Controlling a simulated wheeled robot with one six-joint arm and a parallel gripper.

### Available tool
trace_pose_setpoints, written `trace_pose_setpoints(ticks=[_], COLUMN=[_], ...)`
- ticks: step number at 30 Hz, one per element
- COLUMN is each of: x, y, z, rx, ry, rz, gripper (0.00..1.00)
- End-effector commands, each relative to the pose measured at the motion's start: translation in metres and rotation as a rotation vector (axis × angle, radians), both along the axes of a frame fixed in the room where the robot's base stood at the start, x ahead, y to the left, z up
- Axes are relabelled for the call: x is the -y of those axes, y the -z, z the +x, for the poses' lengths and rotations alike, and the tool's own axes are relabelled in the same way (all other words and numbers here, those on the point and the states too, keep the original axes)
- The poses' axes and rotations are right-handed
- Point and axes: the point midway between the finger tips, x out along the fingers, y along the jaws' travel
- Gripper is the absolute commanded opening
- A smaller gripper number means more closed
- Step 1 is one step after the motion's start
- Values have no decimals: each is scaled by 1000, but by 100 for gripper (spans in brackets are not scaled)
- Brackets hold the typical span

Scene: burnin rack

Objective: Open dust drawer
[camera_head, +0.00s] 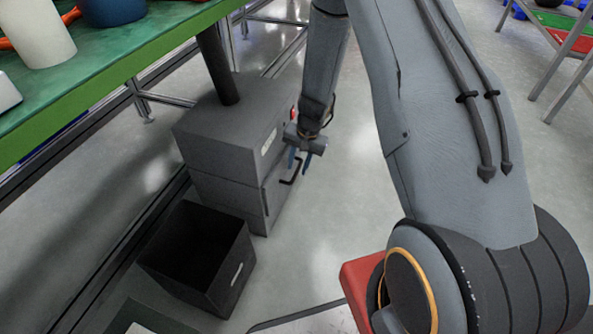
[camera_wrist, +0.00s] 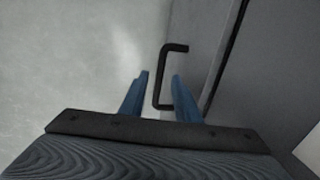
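The dust drawer (camera_head: 225,198) is the lower part of a dark grey box unit on the floor, and its front looks flush with the unit. Its black bar handle (camera_head: 292,172) sticks out from the front. In the wrist view the handle (camera_wrist: 161,80) lies between and just beyond the fingertips, its lower end near the right finger. My gripper (camera_head: 298,163) is at the handle with its two blue fingers apart. In the wrist view my gripper (camera_wrist: 160,85) is open; I cannot tell whether a finger touches the handle.
The upper housing (camera_head: 225,125) has a dark pipe (camera_head: 216,65) rising from it. An open black bin (camera_head: 236,277) stands on the floor in front. A green-topped bench (camera_head: 130,40) is at the left. The floor (camera_head: 345,180) right of the unit is clear.

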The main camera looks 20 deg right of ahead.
Motion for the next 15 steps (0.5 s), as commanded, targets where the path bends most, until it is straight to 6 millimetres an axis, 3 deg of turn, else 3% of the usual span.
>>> trace_pose_setpoints(ticks=[5, 14, 15], x=[-2, -3, -3], y=[16, 18, 18], z=[2, 2, 2], rx=[0, 1, 1], ry=[0, 0, 0], rz=[0, -1, -1], gripper=[29, 29, 26])
